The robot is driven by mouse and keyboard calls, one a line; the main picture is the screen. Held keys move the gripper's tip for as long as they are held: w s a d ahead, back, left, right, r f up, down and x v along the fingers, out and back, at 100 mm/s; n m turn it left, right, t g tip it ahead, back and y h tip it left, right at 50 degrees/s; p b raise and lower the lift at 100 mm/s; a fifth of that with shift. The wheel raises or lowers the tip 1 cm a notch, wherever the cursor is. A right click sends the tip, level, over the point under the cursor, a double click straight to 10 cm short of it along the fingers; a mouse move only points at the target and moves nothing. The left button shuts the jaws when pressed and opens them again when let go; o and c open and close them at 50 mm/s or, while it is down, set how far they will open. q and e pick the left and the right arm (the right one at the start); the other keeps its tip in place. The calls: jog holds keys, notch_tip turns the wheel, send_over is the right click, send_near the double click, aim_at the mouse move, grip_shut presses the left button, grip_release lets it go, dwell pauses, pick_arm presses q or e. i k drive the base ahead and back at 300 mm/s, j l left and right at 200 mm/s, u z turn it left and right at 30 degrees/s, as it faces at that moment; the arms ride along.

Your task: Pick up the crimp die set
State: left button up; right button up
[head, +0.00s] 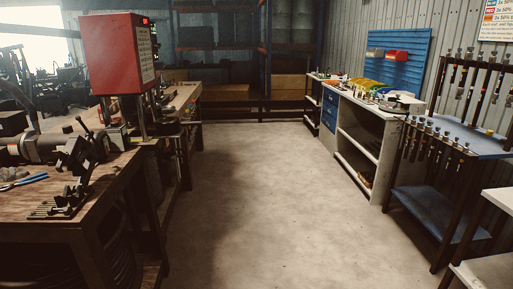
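I cannot tell with certainty which thing is the crimp die set. Several small metal pieces with coloured bands hang in a row on the blue-shelved rack (478,153) at the right. A tall red machine (118,54) with a white label stands at the left bench. Neither of my grippers shows in the head view.
A wooden workbench (120,165) at the left holds a black clamp-like tool (75,172) and blue-handled pliers (32,179). A grey cabinet (358,138) with cluttered top stands at the right. Shelving (225,60) is at the back. The concrete floor (260,190) between is clear.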

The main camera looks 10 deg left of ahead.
aim_at(134, 118)
jog(key=i, duration=4.9)
jog(key=i+u, duration=0.15)
jog(key=i, duration=0.5)
jog(key=i+l, duration=0.15)
jog(key=i, duration=0.5)
jog(key=i+u, duration=0.15)
jog(key=u, duration=2)
